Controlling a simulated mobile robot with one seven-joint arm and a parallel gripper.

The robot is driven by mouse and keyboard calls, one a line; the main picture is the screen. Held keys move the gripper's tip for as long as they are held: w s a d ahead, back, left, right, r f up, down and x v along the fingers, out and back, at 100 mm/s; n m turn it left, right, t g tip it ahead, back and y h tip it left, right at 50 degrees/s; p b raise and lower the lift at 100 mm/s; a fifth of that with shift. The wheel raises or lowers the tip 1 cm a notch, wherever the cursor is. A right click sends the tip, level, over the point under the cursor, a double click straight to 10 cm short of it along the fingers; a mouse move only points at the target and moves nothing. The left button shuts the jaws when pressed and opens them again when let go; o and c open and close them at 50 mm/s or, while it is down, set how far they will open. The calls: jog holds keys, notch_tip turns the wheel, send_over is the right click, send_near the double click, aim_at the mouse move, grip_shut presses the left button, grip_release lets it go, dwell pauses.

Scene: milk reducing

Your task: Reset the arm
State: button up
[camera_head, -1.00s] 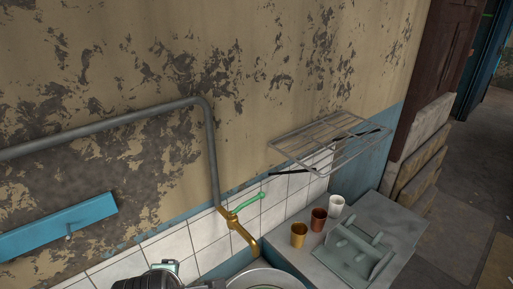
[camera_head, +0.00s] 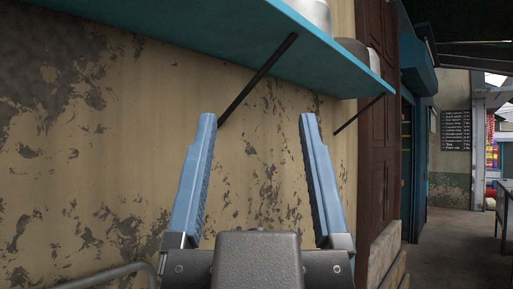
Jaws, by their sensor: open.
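My gripper (camera_head: 255,120) stands upright in the middle of the head camera view, low in the picture. Its two blue fingers are spread wide apart, and nothing is between them. The fingers point up towards the underside of a blue shelf, with the peeling wall behind. I cannot tell how far the fingertips are from the shelf or its bracket. The rest of my arm is mostly out of view below.
The blue shelf (camera_head: 240,38) with dark brackets carries pale containers (camera_head: 310,10), partly cut off. The peeling wall (camera_head: 90,150) fills the left. A grey pipe (camera_head: 105,275) shows at bottom left. A brown door (camera_head: 376,150) and an open walkway (camera_head: 450,250) lie to the right.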

notch_tip(320, 180, down, 12)
jog(key=b, duration=1.1)
jog(key=shift+r, duration=0.1)
